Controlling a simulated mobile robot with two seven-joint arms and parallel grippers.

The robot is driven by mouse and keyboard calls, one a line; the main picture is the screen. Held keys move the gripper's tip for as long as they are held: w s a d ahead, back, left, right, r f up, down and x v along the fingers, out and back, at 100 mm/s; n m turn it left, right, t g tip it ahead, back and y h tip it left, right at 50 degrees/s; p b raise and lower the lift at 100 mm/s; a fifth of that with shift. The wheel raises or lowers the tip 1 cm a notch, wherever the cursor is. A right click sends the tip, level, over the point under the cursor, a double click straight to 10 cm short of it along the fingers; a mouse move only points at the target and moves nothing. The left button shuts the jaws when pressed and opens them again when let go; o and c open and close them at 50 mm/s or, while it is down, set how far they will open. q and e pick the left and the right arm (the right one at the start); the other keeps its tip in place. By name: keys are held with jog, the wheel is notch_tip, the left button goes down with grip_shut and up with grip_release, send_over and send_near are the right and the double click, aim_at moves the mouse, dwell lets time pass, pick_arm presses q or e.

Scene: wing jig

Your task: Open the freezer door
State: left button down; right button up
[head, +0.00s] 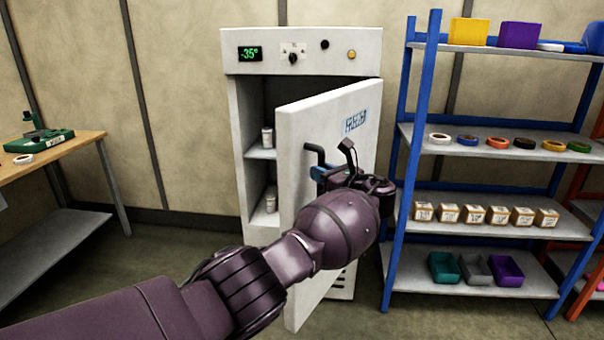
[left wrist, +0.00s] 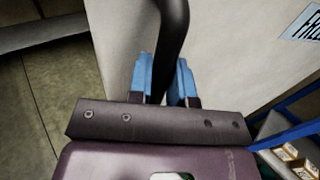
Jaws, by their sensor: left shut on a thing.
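The white freezer (head: 300,68) stands against the wall, with a green "-35" display on its top panel. Its door (head: 340,115) is partly open, swung outward with its handle edge toward me and the hinge side at the right. The dark handle (head: 316,153) is on the door's outer face; it also shows as a thick bar in the left wrist view (left wrist: 172,40). My left gripper (head: 322,173) is shut on the handle, its blue fingers on either side of the bar in the left wrist view (left wrist: 166,82). My right gripper is in neither view.
Inside the freezer, white containers (head: 267,138) stand on shelves. A blue-framed shelf rack (head: 480,150) with tape rolls, boxes and bins stands close at the right of the door. A wooden workbench (head: 60,150) is at the left. Bare floor lies between bench and freezer.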

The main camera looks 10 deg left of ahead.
pick_arm(q)
jog(key=shift+s+d+r, duration=0.1)
jog(key=shift+s+d, duration=0.15)
jog(key=shift+d, duration=0.6)
jog(key=shift+s+d+r, duration=0.1)
jog(key=shift+s+d, duration=0.1)
jog(key=shift+d, duration=0.6)
jog(key=c, duration=1.5)
grip_release()
jog(key=o, duration=0.4)
jog(key=shift+w+f, duration=0.1)
notch_tip(320, 180, up, 20)
jog(key=p, duration=0.2)
jog(key=shift+p, duration=0.4)
